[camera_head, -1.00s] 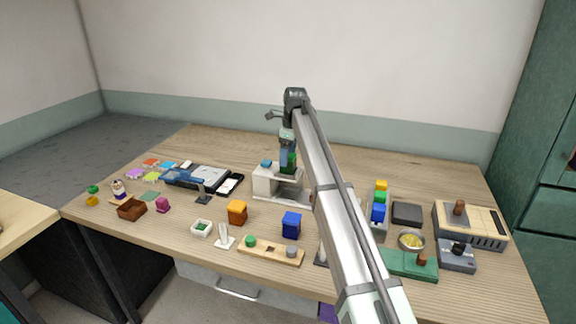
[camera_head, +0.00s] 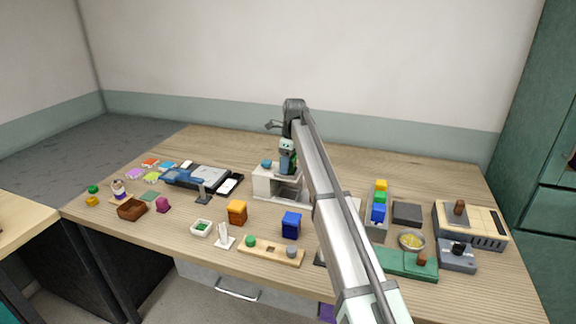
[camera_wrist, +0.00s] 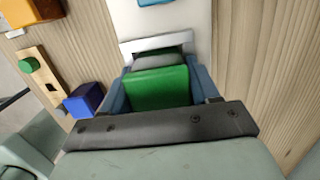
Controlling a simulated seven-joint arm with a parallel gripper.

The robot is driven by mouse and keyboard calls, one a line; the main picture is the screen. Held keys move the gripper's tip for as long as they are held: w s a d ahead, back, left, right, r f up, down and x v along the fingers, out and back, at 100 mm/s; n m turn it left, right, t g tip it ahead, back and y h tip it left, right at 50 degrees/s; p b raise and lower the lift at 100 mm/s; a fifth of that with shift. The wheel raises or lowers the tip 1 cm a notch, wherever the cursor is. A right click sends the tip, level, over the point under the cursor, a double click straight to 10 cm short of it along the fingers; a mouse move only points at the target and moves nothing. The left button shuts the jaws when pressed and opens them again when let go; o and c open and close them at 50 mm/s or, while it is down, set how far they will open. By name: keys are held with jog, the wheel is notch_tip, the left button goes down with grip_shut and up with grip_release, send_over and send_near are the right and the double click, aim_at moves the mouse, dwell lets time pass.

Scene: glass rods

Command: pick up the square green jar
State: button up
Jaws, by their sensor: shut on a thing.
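The square green jar (camera_wrist: 156,88) shows in the wrist view between the two blue fingers of my gripper (camera_wrist: 160,84). The fingers are shut on its sides. A grey part shows at the jar's far edge. In the head view my gripper (camera_head: 287,163) is at the white stand (camera_head: 263,184), near the middle of the table. The jar is mostly hidden by my gripper and arm there, and I cannot tell whether it touches the stand.
A small blue piece (camera_head: 266,163) is on the stand's top left. An orange block (camera_head: 237,212) and a dark blue block (camera_head: 291,224) stand in front. A wooden strip (camera_head: 262,254) lies nearer the front edge. The table behind the stand is clear.

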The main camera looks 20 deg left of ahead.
jog(key=c, duration=0.4)
jog(key=shift+r, duration=0.1)
